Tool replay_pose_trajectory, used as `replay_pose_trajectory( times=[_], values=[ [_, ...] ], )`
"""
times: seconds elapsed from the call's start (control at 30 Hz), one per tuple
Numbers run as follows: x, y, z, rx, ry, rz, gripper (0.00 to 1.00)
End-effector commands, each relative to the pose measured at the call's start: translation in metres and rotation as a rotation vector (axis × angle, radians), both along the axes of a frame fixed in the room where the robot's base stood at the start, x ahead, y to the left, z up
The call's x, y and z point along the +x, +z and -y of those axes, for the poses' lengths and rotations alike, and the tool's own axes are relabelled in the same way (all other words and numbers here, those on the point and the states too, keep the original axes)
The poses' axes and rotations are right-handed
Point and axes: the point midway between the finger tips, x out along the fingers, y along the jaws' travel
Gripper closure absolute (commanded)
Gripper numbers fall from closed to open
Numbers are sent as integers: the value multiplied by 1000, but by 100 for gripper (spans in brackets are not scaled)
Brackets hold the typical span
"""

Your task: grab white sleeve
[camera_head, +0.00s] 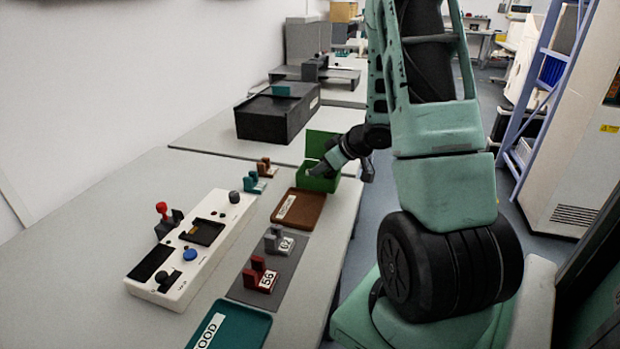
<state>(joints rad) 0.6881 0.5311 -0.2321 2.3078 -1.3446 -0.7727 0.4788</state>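My gripper (320,170) reaches down at the open green box (318,184), its fingertips at or just over the box's near left part. The fingers are small and dark here, and I cannot tell whether they are open or shut or hold anything. The green box has its lid (320,146) raised at the back. I cannot make out a white sleeve; the inside of the box is mostly hidden by my gripper and the box wall. A pale grey block (278,240) with a label stands on a dark grey mat (290,262).
A red block (259,273) shares the mat. A brown tray (303,211) and a teal tray (232,330) lie nearby. A white device (190,252) with knobs is at left. Teal (254,183) and brown (266,168) blocks stand left of the box; a black case (272,116) stands behind.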

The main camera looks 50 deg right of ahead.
Motion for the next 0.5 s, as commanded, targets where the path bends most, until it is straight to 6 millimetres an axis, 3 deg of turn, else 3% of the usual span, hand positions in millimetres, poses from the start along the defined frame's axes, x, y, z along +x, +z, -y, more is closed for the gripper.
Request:
replay_pose_trajectory(
  times=[0.2, 0.5],
  values=[
    [22, -21, -4, 0, 3, 0, 72],
    [26, -23, -4, -1, 1, 1, 72]
  ],
)
